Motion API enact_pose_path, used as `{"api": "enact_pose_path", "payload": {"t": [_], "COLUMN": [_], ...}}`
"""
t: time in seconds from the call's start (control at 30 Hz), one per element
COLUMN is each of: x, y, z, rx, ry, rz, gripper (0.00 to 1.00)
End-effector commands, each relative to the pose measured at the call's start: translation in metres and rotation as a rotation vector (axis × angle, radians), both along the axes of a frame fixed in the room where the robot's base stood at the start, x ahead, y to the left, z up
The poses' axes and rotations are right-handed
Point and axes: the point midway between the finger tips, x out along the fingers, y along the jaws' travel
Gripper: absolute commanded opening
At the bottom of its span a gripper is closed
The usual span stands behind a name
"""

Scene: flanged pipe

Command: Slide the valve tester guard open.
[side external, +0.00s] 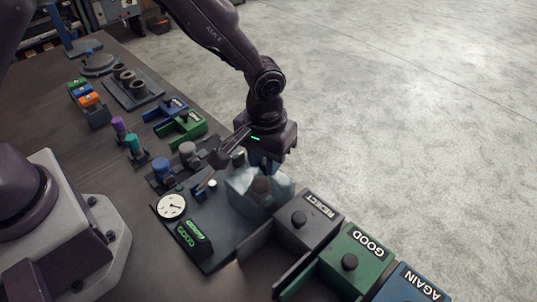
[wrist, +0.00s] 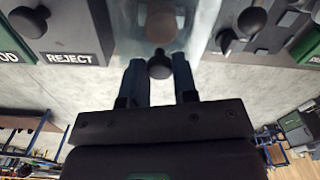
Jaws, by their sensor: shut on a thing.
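The valve tester (side external: 215,222) is a dark plate with a round white gauge (side external: 171,206) and a green lit display (side external: 194,236). Its clear guard (side external: 243,192) stands over the right part of the plate, near the REJECT bin; a brownish, blurred shape shows through it. The guard also shows in the wrist view (wrist: 204,22). My gripper (wrist: 159,72) is at the guard, its two fingers on either side of a dark round knob (wrist: 159,66), shut on it. In the side view the arm's end hides the knob and fingertips.
A grey REJECT bin (side external: 297,229), a green GOOD bin (side external: 345,270) and a blue AGAIN bin (side external: 405,290) line the bench edge. Several valves and coloured holders stand farther back on the bench. Open floor lies to the right.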

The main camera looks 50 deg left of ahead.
Motion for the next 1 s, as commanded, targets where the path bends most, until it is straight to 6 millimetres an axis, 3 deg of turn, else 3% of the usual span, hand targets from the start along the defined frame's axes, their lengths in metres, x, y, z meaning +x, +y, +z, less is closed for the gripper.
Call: {"api": "enact_pose_path", "payload": {"t": [0.2,0.37,0.77,0.8,0.87,1.0], "x": [-0.047,-0.075,-0.082,-0.082,-0.082,-0.082], "y": [-0.001,-0.001,-0.001,-0.001,-0.001,0.000], "z": [0.001,0.000,0.000,0.000,0.000,0.000], "rx": [0.000,0.000,-0.001,-0.001,0.000,0.000], "ry": [0.003,0.002,0.000,0.000,0.000,0.001], "rz": [-0.005,-0.005,-0.001,-0.001,-0.001,-0.001], "gripper": [0.00,0.00,0.00,0.36,0.49,0.52]}}
